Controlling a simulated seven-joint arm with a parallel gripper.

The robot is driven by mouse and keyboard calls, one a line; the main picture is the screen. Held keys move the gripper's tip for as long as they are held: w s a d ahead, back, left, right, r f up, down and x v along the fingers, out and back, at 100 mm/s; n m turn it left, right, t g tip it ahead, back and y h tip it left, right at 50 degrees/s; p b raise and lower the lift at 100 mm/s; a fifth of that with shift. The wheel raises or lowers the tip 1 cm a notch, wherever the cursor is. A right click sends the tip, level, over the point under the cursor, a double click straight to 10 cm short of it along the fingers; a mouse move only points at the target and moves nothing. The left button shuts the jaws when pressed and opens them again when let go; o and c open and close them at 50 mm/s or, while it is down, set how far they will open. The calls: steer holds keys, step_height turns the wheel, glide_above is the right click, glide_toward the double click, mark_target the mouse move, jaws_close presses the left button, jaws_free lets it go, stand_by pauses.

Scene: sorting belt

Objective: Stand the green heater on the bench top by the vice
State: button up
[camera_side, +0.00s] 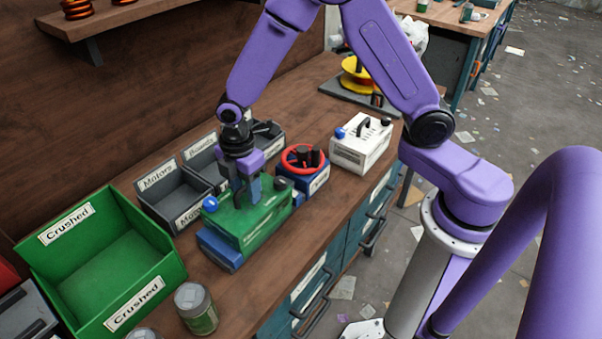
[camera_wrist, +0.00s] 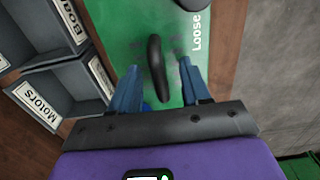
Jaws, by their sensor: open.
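The green heater (camera_side: 262,226) is a green box with a blue knob at its left end. It rests on top of a blue block (camera_side: 219,250) on the wooden bench. In the wrist view its green top (camera_wrist: 115,25) carries a dark arched handle (camera_wrist: 156,62) and the word "Loose". My gripper (camera_side: 246,196) points down over the heater's top. In the wrist view my open gripper (camera_wrist: 159,68) has one blue finger on each side of the handle; I cannot tell if either touches it. I cannot pick out the vice for certain.
A red-wheeled blue unit (camera_side: 304,169) stands close right of the heater, with a white box (camera_side: 361,146) beyond. Grey bins (camera_side: 177,193) stand behind, a green "Crushed" bin (camera_side: 99,252) to the left, and a jar (camera_side: 197,309) in front. Bare bench top (camera_side: 253,285) runs along the front edge.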

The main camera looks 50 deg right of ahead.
jaws_close()
steer(key=shift+r, duration=0.1)
step_height(320, 180, up, 13)
steer(key=shift+r, duration=0.2)
stand_by(1.6)
